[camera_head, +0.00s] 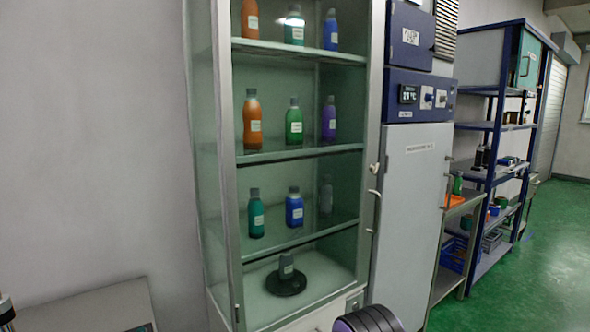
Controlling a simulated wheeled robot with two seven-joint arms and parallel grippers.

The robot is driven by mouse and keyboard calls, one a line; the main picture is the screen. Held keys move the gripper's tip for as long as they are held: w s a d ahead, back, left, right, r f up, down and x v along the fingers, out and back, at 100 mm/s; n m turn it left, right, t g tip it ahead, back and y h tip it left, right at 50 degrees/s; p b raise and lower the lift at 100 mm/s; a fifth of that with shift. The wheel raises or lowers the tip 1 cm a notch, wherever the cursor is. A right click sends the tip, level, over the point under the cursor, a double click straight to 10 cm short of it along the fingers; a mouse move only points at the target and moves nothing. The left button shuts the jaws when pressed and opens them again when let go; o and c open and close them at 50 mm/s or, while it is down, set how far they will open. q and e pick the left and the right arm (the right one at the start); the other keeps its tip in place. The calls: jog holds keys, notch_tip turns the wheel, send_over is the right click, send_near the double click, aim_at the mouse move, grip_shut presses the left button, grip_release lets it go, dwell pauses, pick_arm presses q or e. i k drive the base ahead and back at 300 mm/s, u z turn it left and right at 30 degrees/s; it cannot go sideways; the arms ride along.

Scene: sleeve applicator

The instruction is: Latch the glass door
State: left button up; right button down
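The tall glass-fronted cabinet (304,153) stands at the centre, with a pale metal frame and greenish glass side. I cannot tell from this view whether its glass door is open or shut. A small pale fitting (374,168) sits on the right edge of the frame, about mid-height. A small dark fitting shows low on the left post. My grippers are not in view. A dark ribbed part of my own arm shows at the bottom, in front of the cabinet's base. A sliver of dark hardware shows in the lower left corner.
Several coloured bottles stand on the cabinet's shelves, and a dark round stand (286,283) is on its floor. A grey-white unit (408,200) with a temperature display adjoins on the right. Blue shelving (490,127) stands beyond. A grey surface (78,309) is at lower left.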

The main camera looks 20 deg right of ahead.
aim_at(374, 168)
jog(key=z, duration=1.2)
jog(key=k, duration=0.45)
jog(key=z, duration=0.85)
jog(key=i, duration=1.55)
jog(key=u, duration=0.65)
